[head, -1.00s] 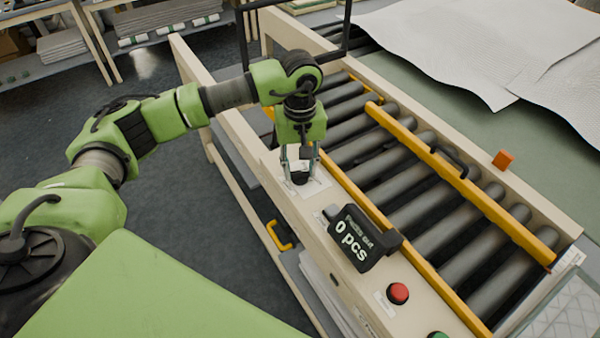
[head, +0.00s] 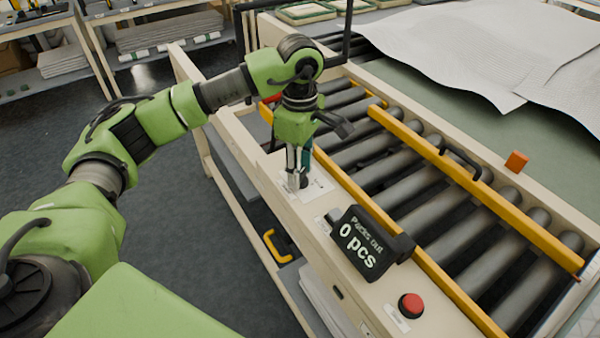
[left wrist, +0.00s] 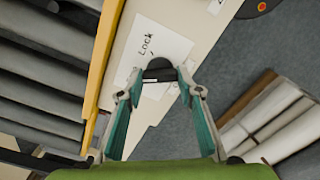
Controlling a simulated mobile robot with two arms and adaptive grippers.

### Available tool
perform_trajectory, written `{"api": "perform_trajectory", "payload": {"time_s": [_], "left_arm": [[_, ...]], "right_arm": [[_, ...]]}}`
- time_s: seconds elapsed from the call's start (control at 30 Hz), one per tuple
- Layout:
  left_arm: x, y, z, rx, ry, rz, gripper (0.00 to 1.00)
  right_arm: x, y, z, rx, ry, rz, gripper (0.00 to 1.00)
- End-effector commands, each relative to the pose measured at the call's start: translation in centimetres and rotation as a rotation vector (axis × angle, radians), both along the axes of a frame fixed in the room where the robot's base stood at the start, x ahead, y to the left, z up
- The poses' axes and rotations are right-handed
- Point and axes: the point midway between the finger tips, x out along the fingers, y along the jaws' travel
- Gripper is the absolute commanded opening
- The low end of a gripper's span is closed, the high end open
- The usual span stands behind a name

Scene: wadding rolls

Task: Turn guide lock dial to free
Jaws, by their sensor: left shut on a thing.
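The guide lock dial is a small black knob (head: 302,181) on a white label plate (head: 318,188) on the cream side rail of the roller conveyor. My left gripper (head: 298,180) points down over it and is shut on it. In the left wrist view the dial (left wrist: 160,70) shows dark between the teal fingertips (left wrist: 160,88), beside the printed word "Lock". Most of the dial is hidden by the fingers in the head view. I cannot tell which mark its pointer faces. My right gripper is in neither view.
A black counter box (head: 368,243) reading "0 pcs" and a red button (head: 411,305) stand along the same rail. Yellow guide bars (head: 470,195) run over the grey rollers (head: 415,185). An orange block (head: 516,161) and white wadding sheets (head: 480,45) lie beyond.

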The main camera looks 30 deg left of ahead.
Motion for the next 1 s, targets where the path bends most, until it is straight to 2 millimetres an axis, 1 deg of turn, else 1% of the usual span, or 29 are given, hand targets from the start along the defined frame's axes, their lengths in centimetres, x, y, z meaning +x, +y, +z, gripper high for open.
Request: {"api": "perform_trajectory", "payload": {"time_s": [0.03,0.33,0.57,0.9,0.93,1.0], "left_arm": [[0.06,0.07,-0.12,0.002,-0.002,0.029,0.12],[0.05,0.05,-0.02,0.001,-0.001,0.156,0.12],[0.03,0.05,0.03,0.001,-0.001,0.188,0.12],[0.04,0.05,0.05,0.0,-0.001,0.19,0.12],[0.04,0.05,0.05,0.0,-0.001,0.19,0.36],[0.04,0.05,0.05,0.0,-0.001,0.19,0.5]], "right_arm": [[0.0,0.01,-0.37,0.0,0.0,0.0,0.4],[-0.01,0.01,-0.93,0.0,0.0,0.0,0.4],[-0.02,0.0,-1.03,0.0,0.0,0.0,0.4],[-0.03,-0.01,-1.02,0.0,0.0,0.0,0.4],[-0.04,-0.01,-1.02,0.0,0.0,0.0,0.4],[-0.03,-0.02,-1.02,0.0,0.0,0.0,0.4]]}}
